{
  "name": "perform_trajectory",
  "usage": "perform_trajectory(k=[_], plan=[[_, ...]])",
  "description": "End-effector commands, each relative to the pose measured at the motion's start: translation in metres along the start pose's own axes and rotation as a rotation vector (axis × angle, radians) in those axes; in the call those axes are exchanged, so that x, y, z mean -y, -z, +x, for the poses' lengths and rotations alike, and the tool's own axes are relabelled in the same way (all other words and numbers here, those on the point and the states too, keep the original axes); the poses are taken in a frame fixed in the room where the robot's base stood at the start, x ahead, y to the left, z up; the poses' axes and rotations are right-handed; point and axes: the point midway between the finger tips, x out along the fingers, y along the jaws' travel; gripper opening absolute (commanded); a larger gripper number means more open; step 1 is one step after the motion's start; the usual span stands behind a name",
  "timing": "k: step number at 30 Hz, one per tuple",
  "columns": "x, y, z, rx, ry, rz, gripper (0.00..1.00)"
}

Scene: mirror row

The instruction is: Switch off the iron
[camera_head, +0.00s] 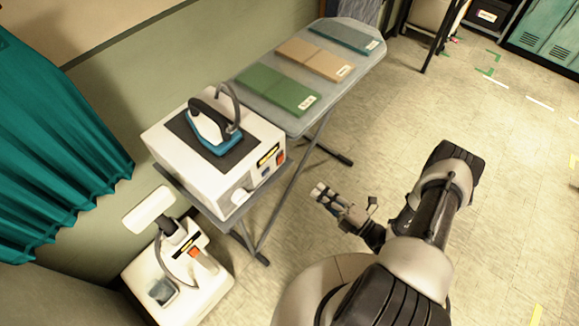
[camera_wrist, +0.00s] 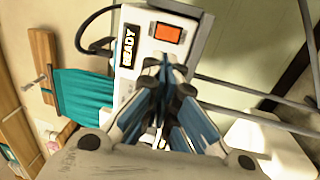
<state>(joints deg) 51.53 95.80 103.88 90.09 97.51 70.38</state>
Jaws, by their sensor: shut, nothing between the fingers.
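The iron (camera_head: 212,133), white and blue with a dark handle, rests on a dark pad on top of a white station box (camera_head: 163,145). In the wrist view the label reads READY (camera_wrist: 128,47), beside the bright orange switch (camera_wrist: 168,32). My gripper (camera_head: 318,191) is shut and empty, to the right of the box front and apart from it. Its fingers (camera_wrist: 172,75) point towards the front and hide part of it.
The box stands at the near end of an ironing board (camera_head: 350,75) with folded green (camera_head: 275,88), tan (camera_head: 318,57) and teal cloths. A second white device (camera_head: 205,290) stands lower left, near a teal curtain (camera_head: 60,150). Thin board legs (camera_head: 300,175) stand below. The tiled floor at right is clear.

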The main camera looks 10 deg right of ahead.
Motion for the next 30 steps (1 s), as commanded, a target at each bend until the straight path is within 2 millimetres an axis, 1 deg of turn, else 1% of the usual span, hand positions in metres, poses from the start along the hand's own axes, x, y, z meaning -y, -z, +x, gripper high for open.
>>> perform_trajectory(k=[7,11,14,24,27,30], plan=[[0.000,0.000,0.002,-0.003,0.000,-0.002,0.00],[0.000,0.001,0.011,-0.006,0.000,-0.002,0.00],[0.001,0.001,0.026,-0.009,0.001,-0.003,0.00],[0.001,0.002,0.097,-0.011,0.000,-0.006,0.00],[0.001,0.002,0.114,-0.008,-0.001,-0.005,0.00],[0.001,0.001,0.127,-0.007,-0.001,-0.005,0.00]])
